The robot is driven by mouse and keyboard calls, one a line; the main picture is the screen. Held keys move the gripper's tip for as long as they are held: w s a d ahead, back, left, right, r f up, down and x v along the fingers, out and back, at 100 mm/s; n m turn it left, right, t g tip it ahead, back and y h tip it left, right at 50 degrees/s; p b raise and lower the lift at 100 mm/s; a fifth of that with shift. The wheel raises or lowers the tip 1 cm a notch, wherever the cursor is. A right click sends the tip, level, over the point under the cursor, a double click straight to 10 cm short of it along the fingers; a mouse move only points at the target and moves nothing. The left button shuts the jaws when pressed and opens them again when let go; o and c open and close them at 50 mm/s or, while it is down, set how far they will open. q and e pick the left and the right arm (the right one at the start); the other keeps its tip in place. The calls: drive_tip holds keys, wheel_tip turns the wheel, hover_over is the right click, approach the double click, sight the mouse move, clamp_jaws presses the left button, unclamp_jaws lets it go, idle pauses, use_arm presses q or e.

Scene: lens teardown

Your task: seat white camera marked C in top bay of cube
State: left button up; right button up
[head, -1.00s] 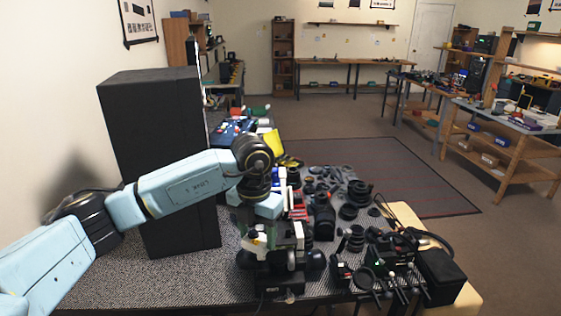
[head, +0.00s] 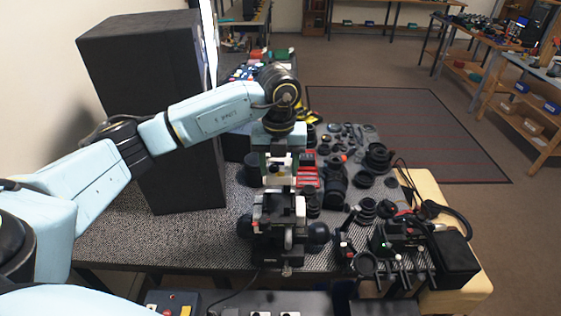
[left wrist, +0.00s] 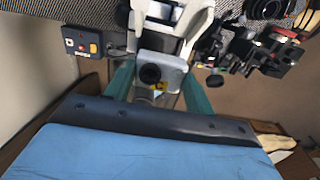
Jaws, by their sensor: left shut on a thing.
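The white camera (left wrist: 162,72) shows in the left wrist view with a dark round lens and a yellow C mark. My left gripper (left wrist: 158,92) is shut on it, with a teal finger on each side. In the head view the left gripper (head: 278,174) points down with the camera between its fingers, partly hidden. Just below stands a black and white rig (head: 279,212) that seems to be the cube. In the left wrist view its pale frame (left wrist: 172,18) lies beyond the camera. I cannot tell whether camera and cube touch. My right gripper is not in view.
Lenses and small parts (head: 338,185) crowd the bench right of the cube. A tall black cabinet (head: 160,120) stands at the left. A button box (head: 172,303) is at the front edge. The grey mat (head: 165,240) is bare left of the cube.

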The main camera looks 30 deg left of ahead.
use_arm(q)
wheel_tip(320, 180, down, 3)
drive_tip(key=shift+s+r+b, duration=0.1)
drive_tip(key=shift+r+b, duration=0.05)
drive_tip(key=shift+b, duration=0.7)
drive_tip(key=shift+f+b, duration=1.15)
drive_tip(key=shift+f, duration=0.6)
drive_tip(key=shift+f+b, duration=0.9)
drive_tip(key=shift+f, duration=0.55)
drive_tip(key=o, duration=1.1)
drive_tip(key=shift+r, duration=0.1)
wheel_tip(320, 180, up, 13)
drive_tip(key=shift+r, duration=0.1)
